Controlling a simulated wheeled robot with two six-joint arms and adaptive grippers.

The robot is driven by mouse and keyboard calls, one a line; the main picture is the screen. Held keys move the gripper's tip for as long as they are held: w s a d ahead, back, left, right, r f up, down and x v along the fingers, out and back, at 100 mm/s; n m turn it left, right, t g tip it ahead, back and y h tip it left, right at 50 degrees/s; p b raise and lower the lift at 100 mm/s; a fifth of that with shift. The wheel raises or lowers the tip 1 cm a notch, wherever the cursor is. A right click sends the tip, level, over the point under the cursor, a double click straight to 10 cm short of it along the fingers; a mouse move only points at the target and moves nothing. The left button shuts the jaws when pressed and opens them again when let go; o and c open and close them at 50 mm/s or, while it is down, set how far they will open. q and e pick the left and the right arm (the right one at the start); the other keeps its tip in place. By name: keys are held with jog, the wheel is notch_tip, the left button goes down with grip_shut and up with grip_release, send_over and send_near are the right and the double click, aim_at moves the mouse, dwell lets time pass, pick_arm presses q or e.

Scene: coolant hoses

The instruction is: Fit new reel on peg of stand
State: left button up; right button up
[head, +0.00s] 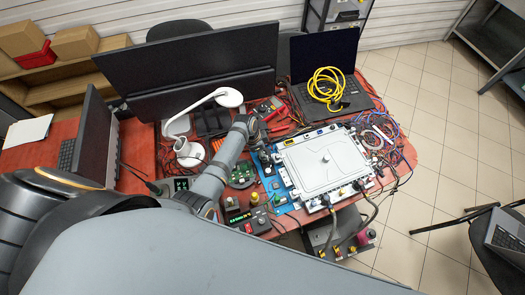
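I cannot make out a reel or a stand with a peg for certain. A small grey rack (340,243) with a pink round part (362,237) shows below the table's front edge; I cannot tell what it is. My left arm reaches over the table from the lower left. My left gripper (263,145) is small and dark beside the left edge of a white lidded case (325,165); its fingers are too small to tell whether they are open. My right gripper is not in view.
The red table (427,145) is crowded with loose cables, a large monitor (195,65), a laptop (325,50) with a yellow cable coil (326,86), and a white lamp (230,98). Black hoses run from the case's front.

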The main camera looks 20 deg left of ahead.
pick_arm(q)
jog(key=shift+f, duration=0.25)
dwell(0.7)
jog(key=o, duration=1.3)
jog(key=shift+o, duration=0.6)
jog(key=o, duration=0.4)
jog(key=shift+o, duration=0.2)
jog(key=shift+p+v, duration=2.75)
jog(key=shift+p, duration=0.45)
